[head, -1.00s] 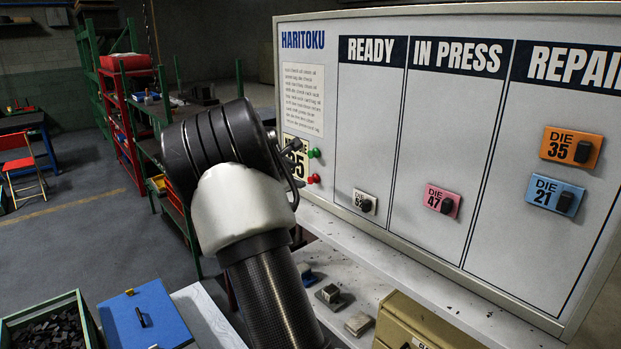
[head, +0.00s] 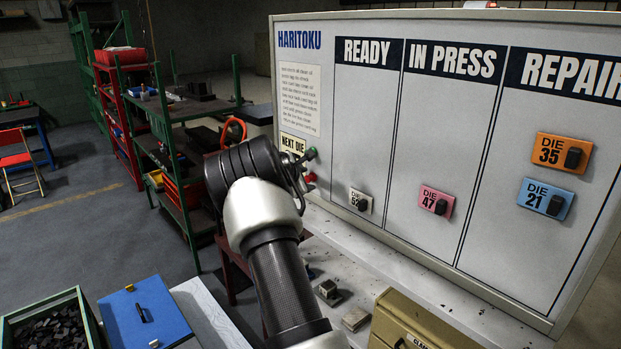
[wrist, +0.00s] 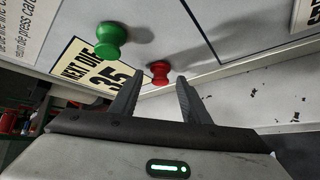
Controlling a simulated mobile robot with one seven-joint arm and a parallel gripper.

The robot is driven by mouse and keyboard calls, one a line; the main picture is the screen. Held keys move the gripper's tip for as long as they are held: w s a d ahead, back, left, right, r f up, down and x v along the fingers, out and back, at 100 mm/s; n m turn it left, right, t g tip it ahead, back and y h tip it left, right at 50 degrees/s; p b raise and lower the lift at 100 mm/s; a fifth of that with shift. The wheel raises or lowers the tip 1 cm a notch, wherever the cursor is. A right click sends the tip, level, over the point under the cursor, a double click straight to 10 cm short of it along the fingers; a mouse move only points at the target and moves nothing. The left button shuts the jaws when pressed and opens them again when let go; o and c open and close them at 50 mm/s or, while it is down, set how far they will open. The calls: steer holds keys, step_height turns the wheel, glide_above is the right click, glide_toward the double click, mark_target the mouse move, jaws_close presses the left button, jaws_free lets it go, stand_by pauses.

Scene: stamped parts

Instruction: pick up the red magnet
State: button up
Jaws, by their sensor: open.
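The red magnet (wrist: 159,72) is a small round-headed knob on the white board, just below the yellow NEXT DIE 35 card. It shows in the head view (head: 311,177), partly hidden by my gripper. My gripper (wrist: 158,86) is open, with one finger on each side below the red magnet in the wrist view. The magnet's head appears between and just beyond the fingertips. I cannot tell whether they touch it. Nothing is held.
A green magnet (wrist: 110,38) sits close to the red one, on the card's edge. The board's ledge (wrist: 250,100) runs below, with dark crumbs. Die tags (head: 436,202) hang to the right. A shelf rack (head: 180,150) stands behind my arm at left.

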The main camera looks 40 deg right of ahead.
jaws_close()
steer(key=shift+s+a+r, duration=0.25)
steer(key=shift+a+r, duration=0.1)
steer(key=shift+r, duration=0.05)
steer(key=b+v, duration=0.3)
steer(key=v, duration=1.2)
steer(key=shift+f+b, duration=0.15)
steer(key=shift+b, duration=0.2)
steer(key=shift+a, duration=0.2)
steer(key=shift+s+a+b, duration=0.2)
steer(key=shift+a+b, duration=0.7)
steer(key=shift+a, duration=1.55)
